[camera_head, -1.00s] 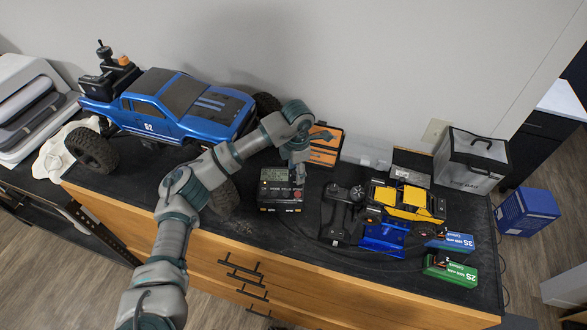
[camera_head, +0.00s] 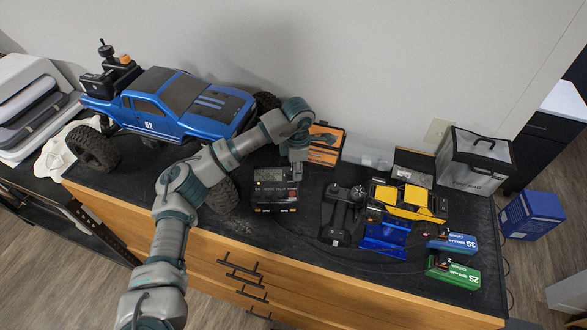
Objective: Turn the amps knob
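The charger (camera_head: 275,190) is a small black box with a grey display on its top, standing on the black mat near the middle of the bench. The amps knob cannot be made out at this size. My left arm reaches over the bench from the lower left, and my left gripper (camera_head: 296,172) points down at the charger's right rear edge. Its fingertips are small and partly hidden, so I cannot tell whether they are open or touching the charger. My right gripper is not in view.
A large blue truck (camera_head: 175,105) stands left of the charger, close to my arm. An orange tool case (camera_head: 325,146) lies behind. A black controller (camera_head: 343,212), a yellow crawler (camera_head: 408,200), blue (camera_head: 452,243) and green (camera_head: 453,272) battery packs crowd the right. Bare mat lies before the charger.

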